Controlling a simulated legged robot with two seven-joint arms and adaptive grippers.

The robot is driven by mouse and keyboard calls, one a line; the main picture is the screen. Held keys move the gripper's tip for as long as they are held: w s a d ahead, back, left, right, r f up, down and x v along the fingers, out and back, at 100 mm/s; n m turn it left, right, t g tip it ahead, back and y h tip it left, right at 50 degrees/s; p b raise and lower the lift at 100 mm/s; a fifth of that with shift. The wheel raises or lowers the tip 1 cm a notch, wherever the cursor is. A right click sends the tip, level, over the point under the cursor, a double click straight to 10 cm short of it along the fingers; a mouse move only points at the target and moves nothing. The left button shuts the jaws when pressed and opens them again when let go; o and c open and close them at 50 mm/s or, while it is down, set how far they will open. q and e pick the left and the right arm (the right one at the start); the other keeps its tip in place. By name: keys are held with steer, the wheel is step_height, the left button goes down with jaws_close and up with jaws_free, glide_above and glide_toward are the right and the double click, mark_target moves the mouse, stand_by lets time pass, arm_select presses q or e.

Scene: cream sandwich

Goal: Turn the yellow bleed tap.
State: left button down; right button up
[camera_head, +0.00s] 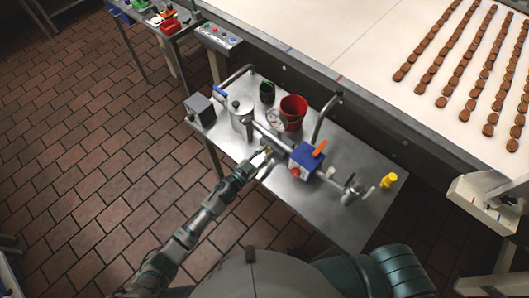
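My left gripper (266,157) is over the middle of the steel bench, at the near side of the pipe run. A small yellow piece (268,149) shows right at its fingertips; it may be the bleed tap, but the fingers cover most of it. I cannot tell whether the fingers are closed on it or only beside it. A separate yellow object (389,180) stands at the bench's right end, apart from the gripper; its exact kind is too small to tell. My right gripper is out of view.
The steel bench (345,226) carries a blue pump-like block (306,157) with an orange lever (320,148), a red bucket (293,112), a steel canister (241,117) and a grey box (200,111). A conveyor (345,30) with brown biscuits runs behind. Tiled floor lies left.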

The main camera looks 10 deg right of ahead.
arm_select(q)
steer(key=shift+d+m, duration=0.1)
steer(key=shift+m, duration=0.2)
steer(key=shift+s+d+m, duration=0.2)
steer(key=shift+s+m, duration=0.1)
steer(key=shift+m, duration=0.6)
steer(key=shift+s+d+f+m, duration=0.1)
steer(key=shift+s+f+m, duration=0.05)
steer(key=shift+m, duration=0.6)
steer(key=shift+s+d+f+m, duration=0.15)
steer(key=shift+m, duration=0.55)
steer(key=shift+s+d+f+m, duration=0.1)
steer(key=shift+s+f+m, duration=0.05)
steer(key=shift+m, duration=0.6)
steer(key=c, duration=1.1)
jaws_free()
steer(key=shift+d, duration=0.15)
steer(key=v, duration=1.2)
steer(key=shift+f, duration=0.15)
